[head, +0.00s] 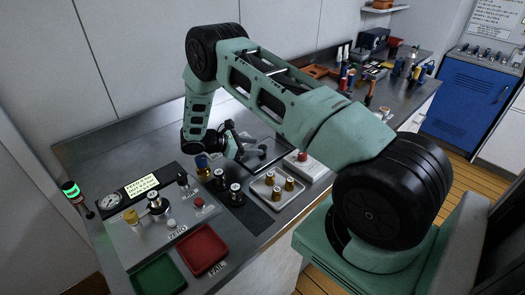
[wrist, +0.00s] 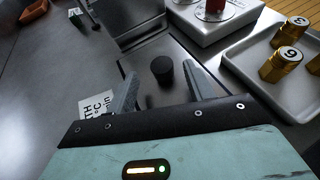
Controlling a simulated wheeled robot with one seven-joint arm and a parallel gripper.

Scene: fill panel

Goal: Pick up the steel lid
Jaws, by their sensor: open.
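The steel lid shows in the wrist view as a flat grey plate with a short black knob (wrist: 163,69) standing up from it. My gripper (wrist: 160,86) is open, with one finger to the left of the knob and one to its right. Nothing is held, and there is a visible gap on both sides of the knob. The near part of the lid is hidden by my gripper body. In the head view my gripper (head: 238,145) is low over the rear middle of the bench, and the lid cannot be made out clearly.
A pale tray (wrist: 243,57) with several numbered brass pieces lies to the right. Green (head: 158,275) and red (head: 203,248) trays lie at the bench front. A printed label (wrist: 96,104) is left of my gripper.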

